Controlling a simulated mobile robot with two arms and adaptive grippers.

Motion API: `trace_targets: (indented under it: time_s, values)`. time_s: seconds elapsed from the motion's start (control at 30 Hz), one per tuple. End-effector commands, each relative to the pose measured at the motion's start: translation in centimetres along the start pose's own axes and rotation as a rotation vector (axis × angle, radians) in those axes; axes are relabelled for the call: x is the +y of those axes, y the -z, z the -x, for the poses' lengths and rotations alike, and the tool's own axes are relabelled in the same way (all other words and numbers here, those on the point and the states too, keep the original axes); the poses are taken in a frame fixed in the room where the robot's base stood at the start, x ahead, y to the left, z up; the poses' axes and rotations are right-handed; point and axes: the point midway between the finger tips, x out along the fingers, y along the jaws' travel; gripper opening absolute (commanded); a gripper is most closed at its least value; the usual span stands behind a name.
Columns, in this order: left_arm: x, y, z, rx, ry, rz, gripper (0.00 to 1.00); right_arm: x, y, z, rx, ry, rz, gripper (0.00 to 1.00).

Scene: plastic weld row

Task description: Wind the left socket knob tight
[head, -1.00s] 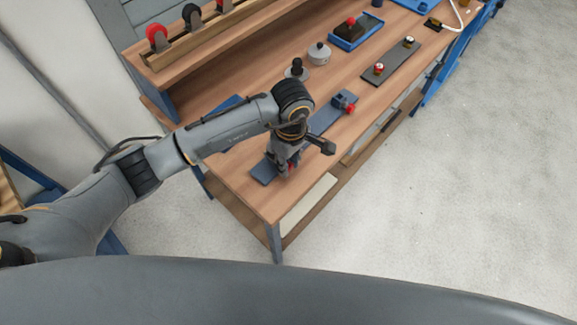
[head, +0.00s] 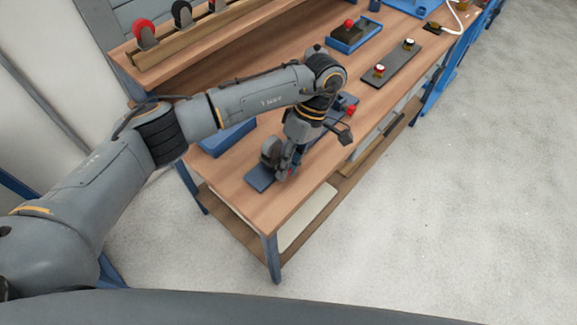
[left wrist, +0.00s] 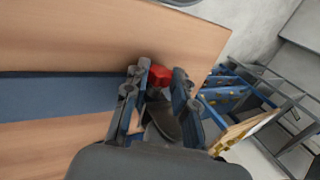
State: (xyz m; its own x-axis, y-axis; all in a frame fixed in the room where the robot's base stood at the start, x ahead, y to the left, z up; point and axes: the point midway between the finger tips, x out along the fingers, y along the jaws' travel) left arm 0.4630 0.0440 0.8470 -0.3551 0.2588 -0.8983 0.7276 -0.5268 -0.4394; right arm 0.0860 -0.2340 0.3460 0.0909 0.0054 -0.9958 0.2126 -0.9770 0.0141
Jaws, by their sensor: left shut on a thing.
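My left gripper (head: 283,170) is low over the near end of a blue-grey plate (head: 259,180) on the bench. In the left wrist view its two fingers (left wrist: 160,98) stand on either side of a red knob (left wrist: 160,74), and it is shut on this left socket knob. The fingers hide most of the socket, and I cannot tell how tight the knob is. A second red knob (head: 351,110) sits at the plate's far end, partly behind my arm. The plate also shows in the left wrist view (left wrist: 55,94). My right gripper is not in view.
The wooden bench (head: 255,212) has its front edge close to the gripper. Farther along are a grey strip with knobs (head: 398,65) and a blue tray (head: 345,42) with a red-topped part. A raised shelf (head: 175,62) stands at the back. Open floor lies right.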

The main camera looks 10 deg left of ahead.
Motion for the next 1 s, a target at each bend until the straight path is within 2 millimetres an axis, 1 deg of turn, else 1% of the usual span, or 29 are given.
trace_targets:
  time_s: [0.27,0.3,0.4,0.67,0.77,0.87,1.0]
  values:
    - [0.0,-0.1,0.0,-0.002,0.001,-0.002,0.0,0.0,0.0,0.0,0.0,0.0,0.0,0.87]
    - [0.0,-0.1,0.0,-0.002,0.0,-0.002,0.3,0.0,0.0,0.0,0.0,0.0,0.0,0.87]
    - [0.0,-0.1,0.0,-0.002,0.0,-0.002,0.49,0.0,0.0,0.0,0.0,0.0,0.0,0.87]
    - [0.0,-0.1,0.0,-0.001,0.0,-0.002,0.49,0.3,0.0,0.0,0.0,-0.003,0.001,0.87]
    - [0.0,0.0,0.4,0.0,-0.002,-0.001,0.49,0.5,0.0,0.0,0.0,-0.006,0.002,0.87]
    - [0.1,0.0,1.6,0.002,-0.004,-0.002,0.49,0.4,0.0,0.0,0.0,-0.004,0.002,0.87]
    - [0.1,0.0,4.4,0.004,-0.005,0.0,0.49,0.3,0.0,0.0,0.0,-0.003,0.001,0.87]
